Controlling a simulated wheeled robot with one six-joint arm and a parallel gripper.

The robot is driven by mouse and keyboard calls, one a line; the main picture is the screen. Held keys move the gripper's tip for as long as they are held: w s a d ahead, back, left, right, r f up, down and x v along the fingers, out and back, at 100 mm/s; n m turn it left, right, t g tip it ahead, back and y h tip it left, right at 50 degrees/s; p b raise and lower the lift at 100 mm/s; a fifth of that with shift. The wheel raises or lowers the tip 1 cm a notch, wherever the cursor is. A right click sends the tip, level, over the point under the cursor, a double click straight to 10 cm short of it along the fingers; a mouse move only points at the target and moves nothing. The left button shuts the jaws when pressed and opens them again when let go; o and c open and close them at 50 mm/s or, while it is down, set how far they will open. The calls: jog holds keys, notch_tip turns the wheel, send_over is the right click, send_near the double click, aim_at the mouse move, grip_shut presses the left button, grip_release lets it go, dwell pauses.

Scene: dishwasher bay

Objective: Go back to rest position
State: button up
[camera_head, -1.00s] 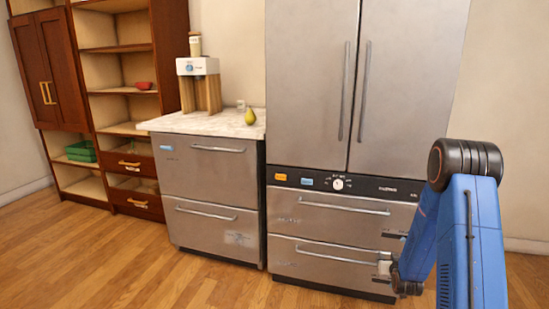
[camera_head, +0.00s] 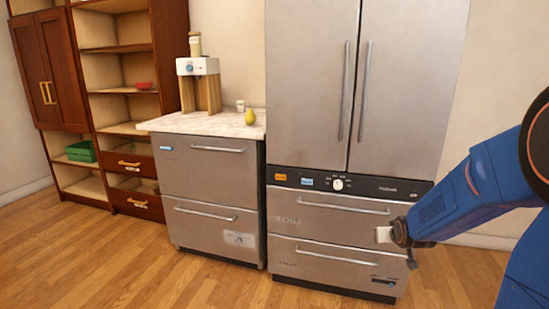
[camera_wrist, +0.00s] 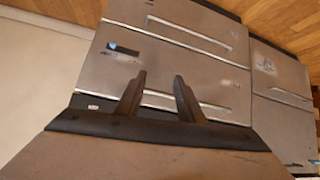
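My gripper (camera_head: 393,235) is at the right in the head view, in front of the lower drawers of the steel fridge (camera_head: 310,80). My blue arm reaches in from the right edge. In the wrist view my gripper (camera_wrist: 160,95) shows two dark fingers standing apart with nothing between them. The drawer fronts (camera_wrist: 180,60) fill the view behind the fingers. The fingers look apart from the handles, though the exact distance cannot be told.
A two-drawer steel dishwasher (camera_head: 205,180) with a marble top stands left of the fridge. On it are a dispenser (camera_head: 198,80), a small cup (camera_head: 240,105) and a pear (camera_head: 250,116). A wooden shelf (camera_head: 118,50) stands further left, holding a red bowl (camera_head: 144,86) and green crate (camera_head: 81,151). The wooden floor is clear.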

jog(key=s+a+r+g, duration=0.1)
jog(key=s+a+r, duration=0.2)
jog(key=s, duration=0.9)
jog(key=s+a+r+g+y, duration=0.1)
jog(key=s+a+r+g, duration=0.1)
jog(key=s, duration=1.1)
jog(key=s+a+r+g, duration=0.1)
jog(key=s+a+r, duration=0.4)
jog(key=s, duration=0.8)
jog(key=shift+s+r+n+g+y, duration=0.15)
jog(key=shift+n+g+y, duration=0.15)
jog(key=shift+n+g, duration=0.1)
jog(key=shift+d, duration=0.1)
